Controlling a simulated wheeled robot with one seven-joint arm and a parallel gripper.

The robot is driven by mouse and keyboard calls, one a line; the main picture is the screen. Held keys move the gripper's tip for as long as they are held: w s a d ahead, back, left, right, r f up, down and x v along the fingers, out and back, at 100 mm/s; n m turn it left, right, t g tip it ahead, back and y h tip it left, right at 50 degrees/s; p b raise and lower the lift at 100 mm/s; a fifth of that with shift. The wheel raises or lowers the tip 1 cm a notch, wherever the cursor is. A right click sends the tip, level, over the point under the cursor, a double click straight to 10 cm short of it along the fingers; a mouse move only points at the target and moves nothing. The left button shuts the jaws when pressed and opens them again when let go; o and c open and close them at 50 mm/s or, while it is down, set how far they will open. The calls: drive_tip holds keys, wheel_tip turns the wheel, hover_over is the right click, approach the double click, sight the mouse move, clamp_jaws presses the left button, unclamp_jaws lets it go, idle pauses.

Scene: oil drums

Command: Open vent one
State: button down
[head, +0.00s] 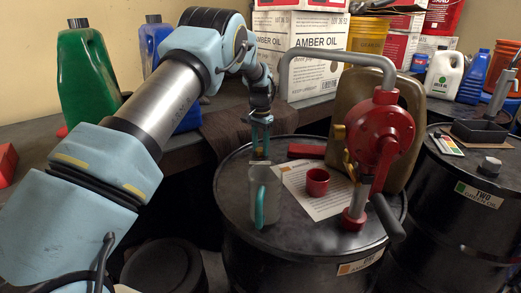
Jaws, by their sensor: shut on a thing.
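Drum one (300,232) is a black oil drum in the middle of the head view, with a partly hidden label on its side. My gripper (261,152) points down over the left part of its lid. I cannot tell how far the cap is turned.
A red hand pump (378,140) with a bent grey pipe rises from the lid. A tan canister (360,92) stands behind. Drum two (470,210) is at right.

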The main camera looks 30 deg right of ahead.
sight(260, 149)
drive_tip(key=n+b, duration=0.1)
drive_tip(key=n, duration=0.4)
drive_tip(key=shift+n, duration=0.3)
drive_tip(key=n, duration=0.4)
drive_tip(key=shift+r+n, duration=0.1)
drive_tip(key=shift+n, duration=0.6)
drive_tip(key=shift+c, duration=2)
unclamp_jaws()
wheel_tip(260, 149, up, 11)
drive_tip(key=b, duration=0.3)
